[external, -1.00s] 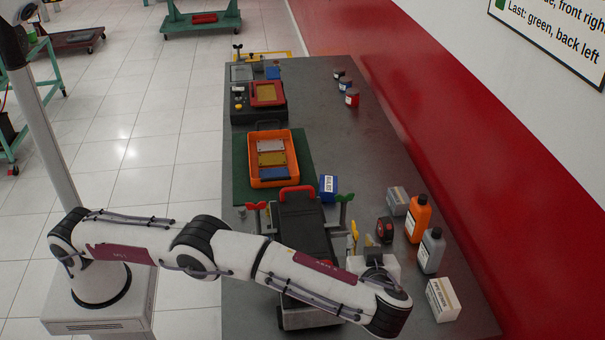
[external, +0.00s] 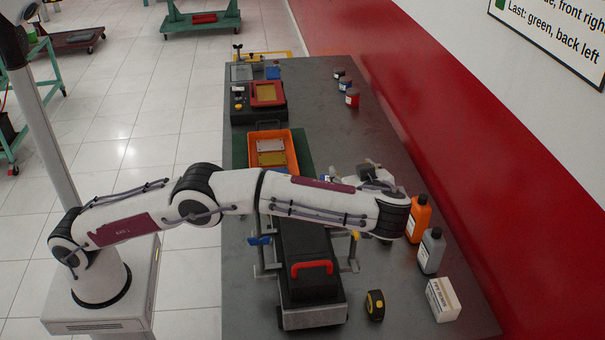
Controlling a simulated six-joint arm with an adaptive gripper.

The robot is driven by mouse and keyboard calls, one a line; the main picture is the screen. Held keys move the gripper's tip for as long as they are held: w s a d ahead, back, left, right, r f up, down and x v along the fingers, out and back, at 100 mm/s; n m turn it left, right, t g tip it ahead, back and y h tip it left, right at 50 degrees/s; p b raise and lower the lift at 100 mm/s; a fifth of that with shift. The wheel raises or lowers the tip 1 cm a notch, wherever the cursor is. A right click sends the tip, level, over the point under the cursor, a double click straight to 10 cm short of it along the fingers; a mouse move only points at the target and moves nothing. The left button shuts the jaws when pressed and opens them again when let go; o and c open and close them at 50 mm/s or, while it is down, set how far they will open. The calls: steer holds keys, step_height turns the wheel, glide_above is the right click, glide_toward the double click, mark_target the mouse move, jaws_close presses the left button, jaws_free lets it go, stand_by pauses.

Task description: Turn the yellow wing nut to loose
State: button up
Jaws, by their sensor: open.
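The yellow wing nut (external: 355,236) is a small yellow patch on the right side of the black engine trainer (external: 306,238), just below my forearm. Its exact angle is too small to read. A blue wing nut (external: 259,240) is on the trainer's left side. My gripper (external: 365,178) shows only in part, behind the forearm and farther up the table than the yellow wing nut. Its fingertips are hidden by my arm. It appears apart from the nut, and I see nothing held. The red and green wing nuts are hidden behind my arm.
A red handle (external: 312,268) stands on the trainer's near end. A tape measure (external: 375,305), orange bottle (external: 419,218), grey bottle (external: 432,250) and white box (external: 443,300) stand to the right. An orange tray (external: 290,140) lies beyond my arm.

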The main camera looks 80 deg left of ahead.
steer(key=w+a+r+m+t+y, duration=0.1)
steer(key=w+a+r+t, duration=0.25)
steer(key=a+r, duration=0.4)
steer(key=w+a+r+m+t+y, duration=0.1)
steer(key=w+a+r+t, duration=0.25)
steer(key=a+r, duration=0.45)
steer(key=w+d+r+m+t+h, duration=0.2)
steer(key=w+r+m+t+h, duration=0.3)
steer(key=w+r+m+t, duration=0.3)
steer(key=s+d+f+m+g+h, duration=0.1)
steer(key=s+d+f+m+h, duration=0.2)
steer(key=d+f+m+h, duration=0.7)
steer(key=s+d+f+g+h, duration=0.1)
steer(key=s+d+f+g, duration=0.1)
steer(key=s+f, duration=0.3)
steer(key=s+d+f+g+h, duration=0.1)
steer(key=s+d+f+g, duration=0.2)
steer(key=f, duration=0.4)
steer(key=s+d+f+n+g+h, duration=0.1)
steer(key=s+d+f+g, duration=0.1)
steer(key=s+f+g, duration=0.2)
steer(key=s+f, duration=0.2)
steer(key=s, duration=0.1)
steer(key=shift+s+d+g+h, duration=0.25)
steer(key=shift+s+g+h, duration=0.05)
steer(key=shift+h, duration=0.1)
